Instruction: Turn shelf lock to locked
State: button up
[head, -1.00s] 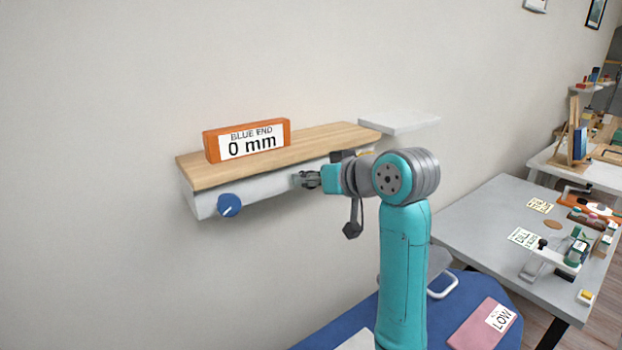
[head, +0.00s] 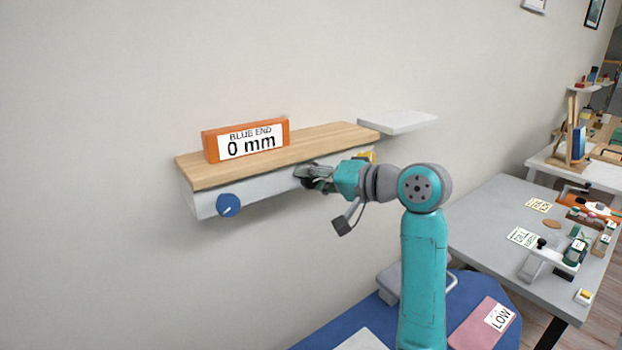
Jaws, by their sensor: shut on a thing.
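The wooden shelf (head: 330,142) is fixed to the wall above a pale front rail (head: 265,188). My gripper (head: 303,174) is at the middle of this rail, just under the shelf's front edge. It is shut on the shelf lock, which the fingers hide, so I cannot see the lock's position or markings. A blue knob (head: 228,205) with a white pointer line is at the rail's left end, apart from my gripper. A yellow part (head: 367,157) shows at the right end, partly behind my wrist.
An orange sign (head: 246,140) reading "BLUE END 0 mm" stands on the shelf. A small white shelf (head: 398,122) is to its right. Below are a blue surface (head: 335,328) with a pink "LOW" item (head: 481,323) and a grey table (head: 490,222) with several objects. The wall at left is bare.

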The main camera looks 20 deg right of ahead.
jog(key=shift+m, duration=0.4)
jog(key=o, duration=1.2)
jog(key=shift+c, duration=0.2)
jog(key=v, duration=0.8)
jog(key=shift+d+f, duration=0.1)
jog(key=shift+f, duration=0.05)
